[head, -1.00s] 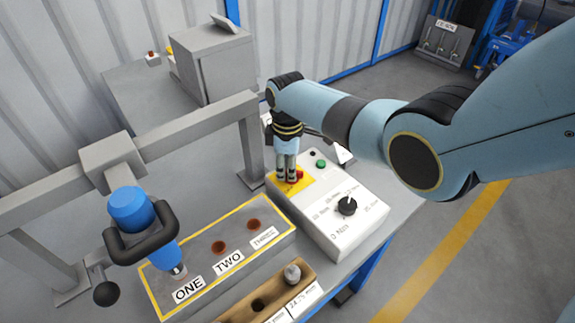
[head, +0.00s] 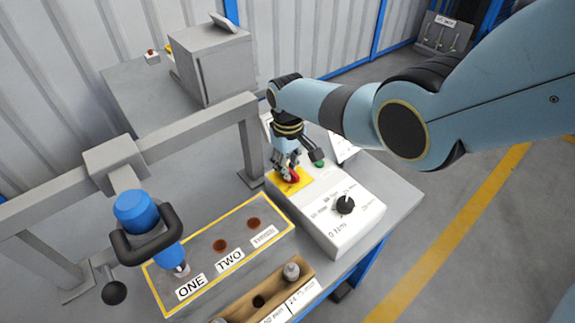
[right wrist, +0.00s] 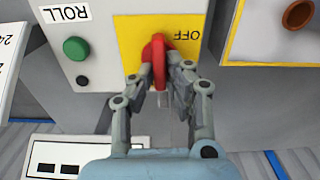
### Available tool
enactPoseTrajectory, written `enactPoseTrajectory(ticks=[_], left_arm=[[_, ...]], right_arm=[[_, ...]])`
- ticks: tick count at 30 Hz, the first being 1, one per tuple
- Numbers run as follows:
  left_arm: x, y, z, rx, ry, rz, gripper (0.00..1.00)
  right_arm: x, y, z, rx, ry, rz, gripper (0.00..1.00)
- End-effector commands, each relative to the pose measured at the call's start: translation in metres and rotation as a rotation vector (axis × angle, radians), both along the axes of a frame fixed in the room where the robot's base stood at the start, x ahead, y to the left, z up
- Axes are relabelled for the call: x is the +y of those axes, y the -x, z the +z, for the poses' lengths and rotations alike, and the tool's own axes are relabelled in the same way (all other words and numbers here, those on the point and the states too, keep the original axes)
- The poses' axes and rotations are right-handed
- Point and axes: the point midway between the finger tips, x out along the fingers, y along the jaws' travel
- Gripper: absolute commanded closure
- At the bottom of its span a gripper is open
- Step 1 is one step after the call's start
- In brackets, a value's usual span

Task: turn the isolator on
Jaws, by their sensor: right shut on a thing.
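The isolator is a red turn handle (head: 293,177) on a yellow plate (head: 304,182) at the far left corner of the white control box (head: 335,223). In the right wrist view the red handle (right wrist: 158,58) points up and down the picture, over the yellow plate (right wrist: 136,27). The word OFF shows upside down beside it; other lettering is hidden. My right gripper (head: 286,168) reaches down onto the handle. In the right wrist view its fingers (right wrist: 160,78) are shut on the handle, one on each side. My left gripper is not in view.
A green button (right wrist: 76,49) marked ROLL is beside the plate. A black dial (head: 345,205) is on the near part of the box. A yellow-edged block (head: 215,280) with holes and a blue tool (head: 135,212) on a grey frame stand to the left.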

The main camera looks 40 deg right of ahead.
Motion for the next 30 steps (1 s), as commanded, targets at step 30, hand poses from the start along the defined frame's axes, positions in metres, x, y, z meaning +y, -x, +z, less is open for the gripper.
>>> enactPoseTrajectory(ticks=[30], left_arm=[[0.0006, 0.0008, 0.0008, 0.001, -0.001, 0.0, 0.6]], right_arm=[[-0.0006, 0.0001, -0.0002, 0.0, 0.0, -0.043, 0.64]])
